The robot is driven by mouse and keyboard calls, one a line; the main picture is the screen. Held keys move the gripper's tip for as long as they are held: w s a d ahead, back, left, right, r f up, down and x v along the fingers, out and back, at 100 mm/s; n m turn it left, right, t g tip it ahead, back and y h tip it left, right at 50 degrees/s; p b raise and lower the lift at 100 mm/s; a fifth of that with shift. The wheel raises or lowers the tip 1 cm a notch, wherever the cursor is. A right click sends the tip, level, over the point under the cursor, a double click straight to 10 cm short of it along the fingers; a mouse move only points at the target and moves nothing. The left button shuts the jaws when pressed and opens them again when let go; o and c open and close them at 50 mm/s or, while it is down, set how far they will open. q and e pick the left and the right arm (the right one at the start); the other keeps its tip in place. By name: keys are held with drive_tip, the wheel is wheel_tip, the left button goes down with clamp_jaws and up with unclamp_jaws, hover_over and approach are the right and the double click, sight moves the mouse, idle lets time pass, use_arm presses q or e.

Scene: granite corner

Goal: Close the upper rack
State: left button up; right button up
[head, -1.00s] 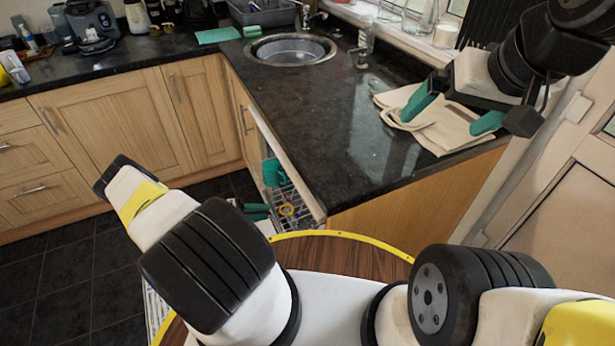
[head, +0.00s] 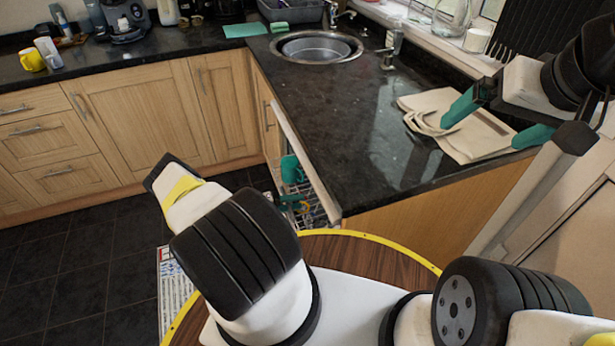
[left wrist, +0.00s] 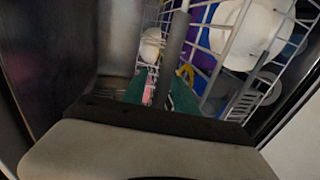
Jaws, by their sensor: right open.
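The upper rack (head: 314,208) is a white wire rack showing under the counter's front edge, right of the wooden cupboards. In the left wrist view its wires (left wrist: 206,24) surround a white bowl (left wrist: 245,35) and other dishes. My right gripper (head: 499,121) is open and empty over a folded cloth on the counter.
A dark granite counter (head: 350,125) overhangs the rack. Dark floor (head: 80,260) is clear at the left.

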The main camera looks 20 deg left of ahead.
use_arm(q)
clamp_jaws()
idle(1.4)
